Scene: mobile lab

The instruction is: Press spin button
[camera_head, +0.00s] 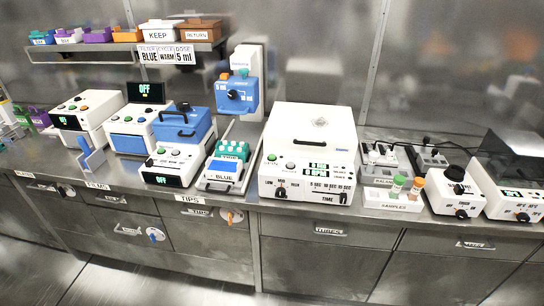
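The spin button is a small green round button (271,157) at the upper left of the front panel of a large white centrifuge-like machine (318,120). The lettering under it looks like "SPIN". A grey button (290,165) sits just right of it. Neither of my grippers is in view, and nothing covers the button.
A rack with a blue label (225,166) and a white device with a green button (172,163) stand to the left. A samples tray (393,199) and a black-topped mixer (453,190) stand to the right. Drawers (328,240) line the counter front. Floor (120,285) shows below.

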